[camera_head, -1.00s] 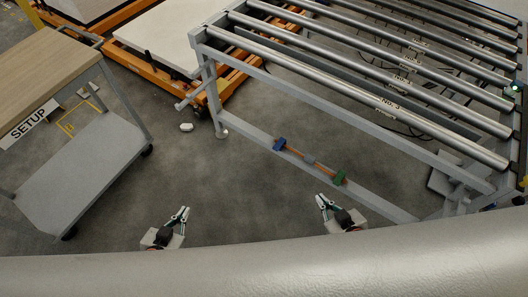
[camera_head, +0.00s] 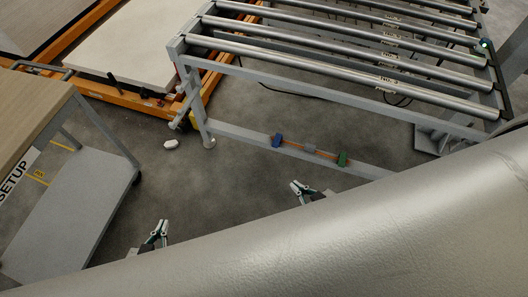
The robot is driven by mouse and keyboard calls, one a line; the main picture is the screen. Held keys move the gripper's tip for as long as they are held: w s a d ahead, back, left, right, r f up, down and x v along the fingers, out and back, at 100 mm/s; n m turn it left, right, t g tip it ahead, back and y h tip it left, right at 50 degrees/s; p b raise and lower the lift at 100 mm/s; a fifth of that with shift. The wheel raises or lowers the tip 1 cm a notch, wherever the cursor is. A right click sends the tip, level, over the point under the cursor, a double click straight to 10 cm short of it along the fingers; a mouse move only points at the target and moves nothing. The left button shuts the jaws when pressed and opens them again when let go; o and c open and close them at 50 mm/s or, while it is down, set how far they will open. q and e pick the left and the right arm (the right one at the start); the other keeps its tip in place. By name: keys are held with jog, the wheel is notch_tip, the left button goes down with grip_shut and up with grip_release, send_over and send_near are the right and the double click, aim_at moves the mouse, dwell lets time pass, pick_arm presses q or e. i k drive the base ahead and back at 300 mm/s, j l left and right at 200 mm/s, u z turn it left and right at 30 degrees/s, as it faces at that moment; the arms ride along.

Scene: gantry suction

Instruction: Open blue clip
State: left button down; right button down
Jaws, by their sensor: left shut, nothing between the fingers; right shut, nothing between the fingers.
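The blue clip (camera_head: 277,140) sits on the lower grey rail of the roller conveyor (camera_head: 225,131). A thin orange line runs from it past a grey piece (camera_head: 310,148) to a green clip (camera_head: 343,159) on the same rail. Whether the blue clip is open or closed is too small to tell. My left gripper (camera_head: 162,228) is shut and empty, low in the picture, left of the clip and apart from it. My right gripper (camera_head: 296,187) is shut and empty, below the rail in the picture, apart from both clips. My wrists are partly hidden.
A cart with a SETUP label (camera_head: 75,190) stands at the left. An orange lift frame (camera_head: 140,105) with a pale slab (camera_head: 125,52) is at the back left. A small white object (camera_head: 171,144) lies on the floor. Open floor lies between cart and conveyor.

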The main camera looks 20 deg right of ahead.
aim_at(278, 138)
jog(key=i+j, duration=0.1)
jog(key=j, duration=0.4)
jog(key=i+j+z, duration=0.1)
jog(key=j, duration=0.45)
jog(key=i+j, duration=0.1)
jog(key=j, duration=0.4)
jog(key=z, duration=0.05)
